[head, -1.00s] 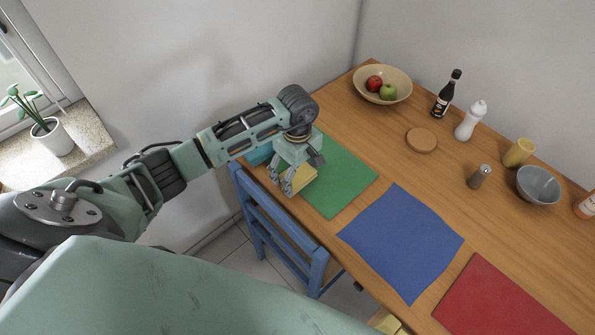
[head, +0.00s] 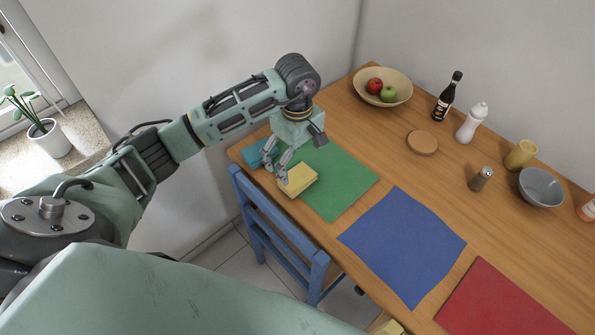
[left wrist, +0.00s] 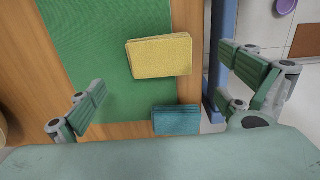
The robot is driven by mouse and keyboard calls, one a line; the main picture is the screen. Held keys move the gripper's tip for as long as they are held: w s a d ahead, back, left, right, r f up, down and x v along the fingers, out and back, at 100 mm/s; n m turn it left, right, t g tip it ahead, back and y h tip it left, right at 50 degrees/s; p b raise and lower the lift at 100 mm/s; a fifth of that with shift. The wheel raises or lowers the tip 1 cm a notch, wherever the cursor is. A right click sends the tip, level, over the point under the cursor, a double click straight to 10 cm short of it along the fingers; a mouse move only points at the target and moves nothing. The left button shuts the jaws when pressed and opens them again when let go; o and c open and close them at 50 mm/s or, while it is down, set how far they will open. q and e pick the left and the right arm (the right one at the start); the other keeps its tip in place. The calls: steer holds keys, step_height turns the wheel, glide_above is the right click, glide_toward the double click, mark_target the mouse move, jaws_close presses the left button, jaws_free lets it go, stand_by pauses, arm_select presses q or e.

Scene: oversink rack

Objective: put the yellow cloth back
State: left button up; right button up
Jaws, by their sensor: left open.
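The folded yellow cloth (head: 298,180) lies at the table's near left, partly on the green mat (head: 345,180) and partly on bare wood by the edge. It also shows in the left wrist view (left wrist: 160,56), overlapping the mat's edge. My left gripper (head: 282,172) is open and empty, just behind and above the cloth. In the left wrist view its fingers (left wrist: 168,95) are spread wide, with nothing between them touching. A folded teal cloth (head: 262,153) lies beside the yellow one near the table's left end, partly behind the gripper. My right gripper is not in view.
A blue chair (head: 275,225) stands against the table's near edge. A blue mat (head: 402,243) and a red mat (head: 500,305) lie further right. A fruit bowl (head: 383,86), bottles and a grey bowl (head: 541,187) stand towards the back.

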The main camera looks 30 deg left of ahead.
mark_target(297, 176)
arm_select(q)
steer(key=shift+r+b, duration=0.35)
steer(key=shift+r, duration=2.15)
